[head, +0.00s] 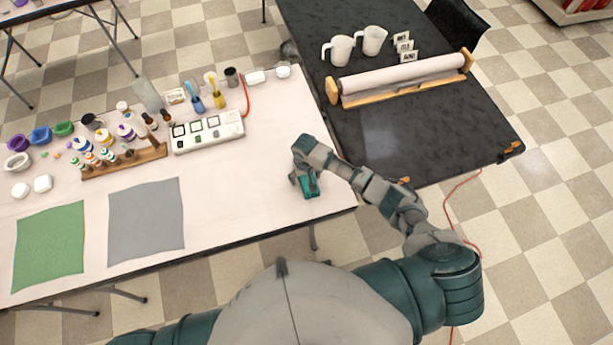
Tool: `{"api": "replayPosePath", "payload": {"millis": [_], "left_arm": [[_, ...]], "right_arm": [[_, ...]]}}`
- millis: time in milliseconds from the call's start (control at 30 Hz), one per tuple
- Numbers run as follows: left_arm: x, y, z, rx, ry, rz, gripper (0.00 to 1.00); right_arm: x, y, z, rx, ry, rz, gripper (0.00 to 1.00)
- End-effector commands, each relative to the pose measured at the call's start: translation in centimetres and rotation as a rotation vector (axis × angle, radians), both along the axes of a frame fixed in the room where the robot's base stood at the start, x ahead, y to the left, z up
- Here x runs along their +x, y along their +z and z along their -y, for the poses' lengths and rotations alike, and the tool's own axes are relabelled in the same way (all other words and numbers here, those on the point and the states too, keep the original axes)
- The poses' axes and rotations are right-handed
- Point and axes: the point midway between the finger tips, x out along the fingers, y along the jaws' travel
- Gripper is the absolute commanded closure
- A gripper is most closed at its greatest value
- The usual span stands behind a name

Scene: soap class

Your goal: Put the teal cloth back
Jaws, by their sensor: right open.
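A small teal piece (310,187), which looks like the teal cloth, shows at the fingers of my right gripper (303,182), near the right end of the pale table. My right gripper points down over the tabletop and is open around or just above this piece. Its fingers partly hide the piece, and I cannot tell whether they touch it. A green cloth (50,247) and a grey cloth (146,221) lie flat, side by side, on the left part of the same table. My left gripper is out of view.
Bottles in a wooden rack (125,162), a white device (207,132), and several cups and bowls stand along the back of the pale table (235,203). A dark table (440,130) at right holds two white jugs and a paper roll (400,78). The pale table's middle front is clear.

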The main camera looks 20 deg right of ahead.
Motion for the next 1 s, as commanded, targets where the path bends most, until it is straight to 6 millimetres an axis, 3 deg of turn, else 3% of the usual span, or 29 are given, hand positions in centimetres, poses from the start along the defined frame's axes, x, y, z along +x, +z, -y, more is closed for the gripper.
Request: {"api": "replayPosePath", "payload": {"millis": [500,700,1000], "left_arm": [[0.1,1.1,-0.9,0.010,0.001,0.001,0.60],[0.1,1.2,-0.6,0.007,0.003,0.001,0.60],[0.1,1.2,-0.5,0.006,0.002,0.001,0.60]], "right_arm": [[0.1,10.0,0.2,0.002,0.000,0.003,0.16],[0.1,11.7,0.1,0.002,0.000,0.001,0.16],[0.1,11.8,0.1,0.002,0.000,0.000,0.16]]}}
